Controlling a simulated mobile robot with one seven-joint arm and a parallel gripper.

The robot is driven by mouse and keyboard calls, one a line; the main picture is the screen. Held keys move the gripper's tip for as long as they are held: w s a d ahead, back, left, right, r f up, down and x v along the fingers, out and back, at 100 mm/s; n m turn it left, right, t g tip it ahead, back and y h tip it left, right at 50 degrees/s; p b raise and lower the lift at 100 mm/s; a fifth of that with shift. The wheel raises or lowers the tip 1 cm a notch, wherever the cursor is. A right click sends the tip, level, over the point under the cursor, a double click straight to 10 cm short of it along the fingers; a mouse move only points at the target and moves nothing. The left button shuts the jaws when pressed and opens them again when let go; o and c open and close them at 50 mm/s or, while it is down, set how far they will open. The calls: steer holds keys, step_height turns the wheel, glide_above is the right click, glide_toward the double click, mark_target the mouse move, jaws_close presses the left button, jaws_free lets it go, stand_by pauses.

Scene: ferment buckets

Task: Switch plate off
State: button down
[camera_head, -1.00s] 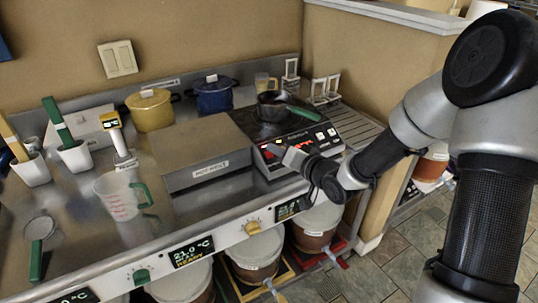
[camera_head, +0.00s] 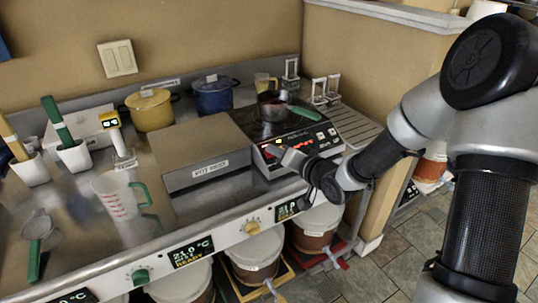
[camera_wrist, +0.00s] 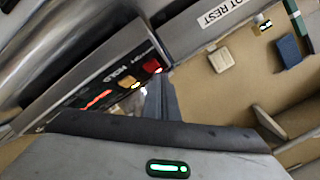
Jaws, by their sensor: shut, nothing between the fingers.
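The plate is a black cooking plate (camera_head: 252,122) at the right end of the counter. Its sloped front panel (camera_head: 320,139) carries lit red displays. A small pan (camera_head: 270,104) with a green handle stands on it. In the wrist view the panel (camera_wrist: 88,88) shows a red button (camera_wrist: 152,66), an orange button (camera_wrist: 127,81) and a red lit display (camera_wrist: 97,100). My gripper (camera_head: 276,153) is shut and empty, at the left end of the panel. In the wrist view its fingers (camera_wrist: 157,100) are close to the buttons; I cannot tell whether they touch.
A grey box labelled as a pot rest (camera_head: 205,150) stands just left of the plate. A yellow pot (camera_head: 151,113) and a blue pot (camera_head: 213,97) stand behind it. A measuring jug (camera_head: 117,196) is further left. Lidded buckets (camera_head: 255,250) stand below the counter.

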steer(key=shift+w+a+f+b, duration=0.15)
steer(key=shift+f+b, duration=0.15)
steer(key=shift+f, duration=0.1)
stand_by(0.4)
steer(key=shift+r, duration=0.15)
steer(key=shift+s+d+r+p, duration=0.25)
steer(key=shift+s+r+p, duration=0.1)
steer(key=shift+r+p, duration=0.35)
steer(key=r+p, duration=0.1)
steer(key=s+d+r+p, duration=0.1)
steer(key=r+p, duration=0.1)
steer(key=s+r+p, duration=0.1)
steer(key=r+p, duration=0.1)
steer(key=shift+s+d, duration=0.2)
steer(key=shift+d, duration=0.1)
stand_by(0.6)
